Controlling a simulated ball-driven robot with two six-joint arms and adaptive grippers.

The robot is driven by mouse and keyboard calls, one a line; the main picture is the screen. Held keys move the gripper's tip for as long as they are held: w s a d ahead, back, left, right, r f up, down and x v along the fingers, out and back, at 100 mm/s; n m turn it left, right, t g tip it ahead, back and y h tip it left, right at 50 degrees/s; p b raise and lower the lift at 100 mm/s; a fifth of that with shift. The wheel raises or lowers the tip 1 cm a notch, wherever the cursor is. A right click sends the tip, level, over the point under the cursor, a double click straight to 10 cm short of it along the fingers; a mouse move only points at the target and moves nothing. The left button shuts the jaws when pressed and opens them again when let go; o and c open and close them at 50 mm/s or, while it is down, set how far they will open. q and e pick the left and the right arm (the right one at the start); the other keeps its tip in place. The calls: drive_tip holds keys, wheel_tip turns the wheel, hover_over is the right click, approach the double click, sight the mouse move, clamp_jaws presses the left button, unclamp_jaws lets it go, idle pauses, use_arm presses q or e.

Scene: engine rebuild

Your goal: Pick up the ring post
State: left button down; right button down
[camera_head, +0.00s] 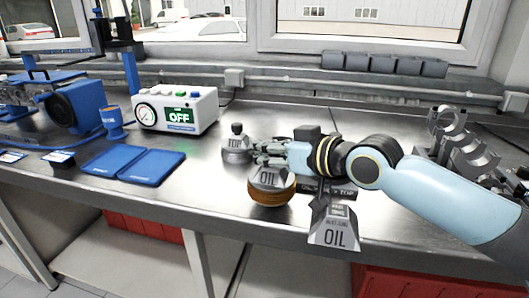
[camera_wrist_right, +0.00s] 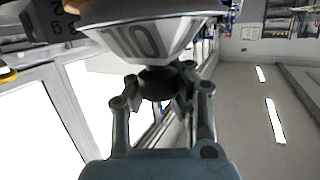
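The ring post appears to be the grey tapered piece marked OIL (camera_head: 268,179), with a brown ringed band (camera_head: 271,196) around its base. It is near the front of the metal bench; I cannot tell if it touches the bench. My right gripper (camera_head: 266,155) is at its top, hiding its knob in the head view. In the right wrist view the post (camera_wrist_right: 145,38) appears upside down, with its dark knob (camera_wrist_right: 157,82) between the fingers of my right gripper (camera_wrist_right: 158,88), which look closed on it. My left gripper is not in view.
A grey knobbed piece marked TOP (camera_head: 236,147) stands just left. A grey plate marked OIL (camera_head: 335,232) is at the front edge. Blue trays (camera_head: 133,166) and a white box reading OFF (camera_head: 178,112) are left. Metal half-ring parts (camera_head: 463,148) stand right.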

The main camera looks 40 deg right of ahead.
drive_tip(key=shift+f+b, duration=0.5)
drive_tip(key=shift+f, duration=0.1)
drive_tip(key=c, duration=1.3)
unclamp_jaws()
drive_tip(key=shift+o, duration=0.2)
